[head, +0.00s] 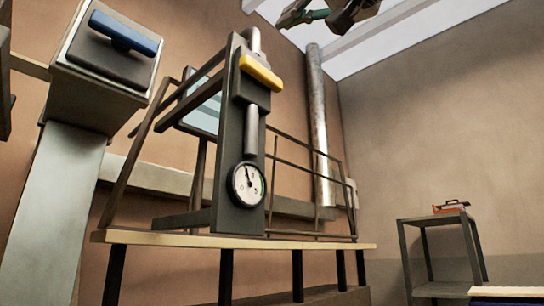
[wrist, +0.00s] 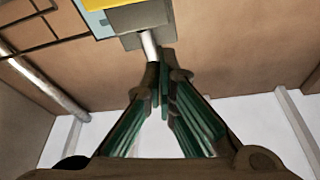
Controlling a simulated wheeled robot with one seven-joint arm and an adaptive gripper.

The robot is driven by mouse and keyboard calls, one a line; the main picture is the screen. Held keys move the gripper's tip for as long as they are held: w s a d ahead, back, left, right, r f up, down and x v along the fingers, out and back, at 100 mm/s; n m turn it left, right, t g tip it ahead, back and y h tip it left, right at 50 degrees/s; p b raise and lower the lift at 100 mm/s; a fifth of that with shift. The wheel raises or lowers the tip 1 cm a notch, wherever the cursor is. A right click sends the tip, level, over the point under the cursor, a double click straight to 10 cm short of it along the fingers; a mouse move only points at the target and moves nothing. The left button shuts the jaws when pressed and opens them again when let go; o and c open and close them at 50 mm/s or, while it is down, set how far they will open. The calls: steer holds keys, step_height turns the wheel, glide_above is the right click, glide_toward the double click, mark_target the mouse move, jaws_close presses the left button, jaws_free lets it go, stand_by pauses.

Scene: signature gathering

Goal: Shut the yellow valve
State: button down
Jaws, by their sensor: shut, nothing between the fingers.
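The yellow valve (head: 261,72) is a bar-shaped handle on a grey block, high on a dark upright panel in the head view. The bar lies crosswise to the vertical pipe, tilted down to the right. In the wrist view, part of the yellow valve (wrist: 107,4) shows at the top edge, cut off by the frame. My gripper (head: 290,17) is at the top of the head view, above and right of the valve and apart from it. In the wrist view my gripper (wrist: 164,68) has its fingertips together, empty, with the pipe just beyond them in the picture.
A round gauge (head: 248,185) sits low on the same panel. A box with a blue handle (head: 124,32) stands on a pillar at left. Railings (head: 305,180) surround the platform (head: 180,239). A shelf (head: 437,218) with a red item stands at right.

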steer(key=shift+v, duration=1)
steer(key=w+d+f+m+g+h, duration=0.25)
steer(key=f+h, duration=0.25)
steer(key=f, duration=1.5)
steer(key=w+d+f+m+g+h, duration=0.15)
steer(key=f+g+h, duration=0.25)
steer(key=f, duration=1.6)
steer(key=s+d+f+g+h, duration=0.25)
steer(key=s+f, duration=0.35)
steer(key=f, duration=0.4)
steer(key=s+d+f+m+g+h, duration=0.1)
steer(key=s+d+f+g, duration=0.2)
steer(key=s+f, duration=0.55)
steer(key=s+d+f+g+h, duration=0.2)
steer(key=s+d+f+g, duration=0.1)
steer(key=f, duration=1)
step_height(320, 180, up, 14)
steer(key=d+t+p, duration=0.1)
steer(key=t+p, duration=0.1)
steer(key=p, duration=1)
steer(key=shift+s+t, duration=0.3)
steer(key=shift+t, duration=0.1)
